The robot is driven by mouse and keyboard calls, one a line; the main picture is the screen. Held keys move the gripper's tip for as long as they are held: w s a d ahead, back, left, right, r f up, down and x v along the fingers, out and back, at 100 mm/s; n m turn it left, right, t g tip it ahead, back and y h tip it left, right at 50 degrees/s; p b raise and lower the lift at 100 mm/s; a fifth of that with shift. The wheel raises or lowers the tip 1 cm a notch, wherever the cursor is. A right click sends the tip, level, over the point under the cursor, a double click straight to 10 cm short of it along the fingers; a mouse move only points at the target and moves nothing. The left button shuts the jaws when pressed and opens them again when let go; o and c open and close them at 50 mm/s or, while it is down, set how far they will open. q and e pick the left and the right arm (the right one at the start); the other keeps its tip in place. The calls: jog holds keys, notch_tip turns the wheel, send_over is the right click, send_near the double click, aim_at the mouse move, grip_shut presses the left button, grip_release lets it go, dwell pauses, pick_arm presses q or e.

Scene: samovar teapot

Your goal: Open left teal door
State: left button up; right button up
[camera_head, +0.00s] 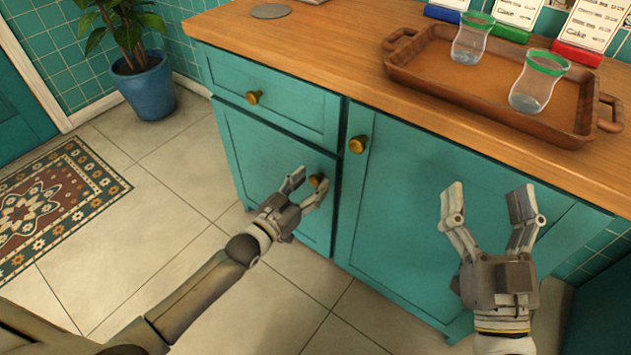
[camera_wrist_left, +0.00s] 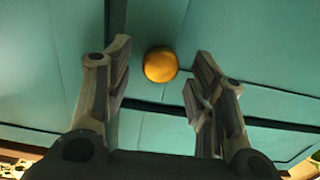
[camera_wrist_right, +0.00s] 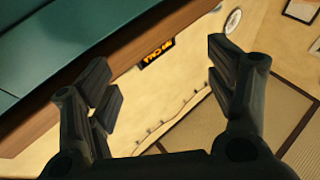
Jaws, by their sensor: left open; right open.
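The left teal door (camera_head: 250,150) is below a drawer in the cabinet and looks shut. Its round brass knob (camera_head: 317,180) is near the door's upper right corner. My left gripper (camera_head: 309,184) is open at this knob. In the left wrist view the knob (camera_wrist_left: 160,65) shows between the two open fingertips (camera_wrist_left: 162,58), with a gap on each side. I cannot tell how deep the knob sits between them. My right gripper (camera_head: 487,194) is open and empty in front of the larger right teal door (camera_head: 400,220); its open fingers also show in the right wrist view (camera_wrist_right: 160,75).
A teal drawer (camera_head: 280,102) with a brass knob (camera_head: 254,97) is above the left door. The right door's knob (camera_head: 358,144) is close by. The wooden counter (camera_head: 330,60) bears a brown tray (camera_head: 440,85) with two glasses.

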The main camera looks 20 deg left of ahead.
pick_arm(q)
jog(key=shift+x, duration=1.3)
pick_arm(e)
jog(key=shift+s+r+t+y, duration=0.15)
jog(key=shift+s+r+t, duration=0.4)
jog(key=shift+r, duration=0.25)
jog(key=shift+s+r+t+y, duration=0.15)
jog(key=shift+s+r+t, duration=0.15)
jog(key=shift+r+t, duration=0.4)
pick_arm(q)
grip_shut()
